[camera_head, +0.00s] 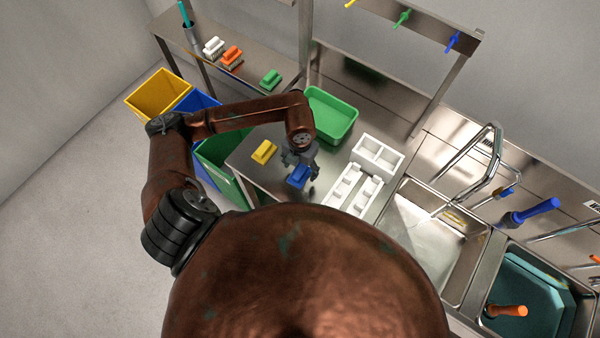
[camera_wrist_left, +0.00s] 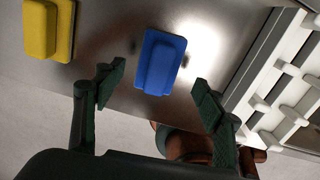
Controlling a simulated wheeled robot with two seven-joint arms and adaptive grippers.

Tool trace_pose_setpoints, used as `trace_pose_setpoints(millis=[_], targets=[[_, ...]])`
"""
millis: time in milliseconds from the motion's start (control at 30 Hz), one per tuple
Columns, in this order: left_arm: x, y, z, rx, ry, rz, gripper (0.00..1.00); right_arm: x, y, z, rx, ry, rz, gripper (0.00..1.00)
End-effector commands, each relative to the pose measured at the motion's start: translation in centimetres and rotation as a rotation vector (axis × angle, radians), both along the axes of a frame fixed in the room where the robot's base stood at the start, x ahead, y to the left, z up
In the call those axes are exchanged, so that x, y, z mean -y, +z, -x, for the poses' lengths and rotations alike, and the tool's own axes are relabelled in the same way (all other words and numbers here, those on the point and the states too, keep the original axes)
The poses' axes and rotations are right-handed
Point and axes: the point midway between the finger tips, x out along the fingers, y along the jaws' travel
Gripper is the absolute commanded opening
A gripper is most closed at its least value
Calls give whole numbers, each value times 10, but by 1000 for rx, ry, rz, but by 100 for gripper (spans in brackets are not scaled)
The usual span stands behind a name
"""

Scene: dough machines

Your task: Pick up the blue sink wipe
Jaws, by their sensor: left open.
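The blue sink wipe (camera_head: 299,176) lies on the steel table (camera_head: 252,178). In the left wrist view the blue wipe (camera_wrist_left: 160,62) sits just beyond the fingertips, roughly centred between them. My left gripper (camera_head: 301,163) is above the wipe, pointing down. In the left wrist view its two fingers (camera_wrist_left: 157,83) are spread apart with nothing between them. In the head view the gripper partly covers the wipe. My right gripper is not in view.
A yellow wipe (camera_head: 264,151) lies left of the blue one. White racks (camera_head: 378,156) stand on the right, beside the sink (camera_head: 432,236). A green tub (camera_head: 330,114) is behind. Coloured bins (camera_head: 158,94) stand at the left.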

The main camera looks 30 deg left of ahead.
Motion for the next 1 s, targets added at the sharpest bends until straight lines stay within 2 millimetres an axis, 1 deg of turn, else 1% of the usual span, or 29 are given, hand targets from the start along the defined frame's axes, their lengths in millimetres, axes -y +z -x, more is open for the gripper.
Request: trace_pose_setpoints(millis=[67,200,300,500,567,1000], targets=[[-2,-12,2,-6,4,1,64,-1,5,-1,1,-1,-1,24],[-3,-30,1,-4,3,0,64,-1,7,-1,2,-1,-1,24],[-3,-35,1,-2,2,2,64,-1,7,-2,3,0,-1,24],[-3,-36,1,-2,2,1,64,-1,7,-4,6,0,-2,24],[-3,-36,1,-2,2,1,60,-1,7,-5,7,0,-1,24],[-3,-36,1,-2,2,1,30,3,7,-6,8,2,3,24]])
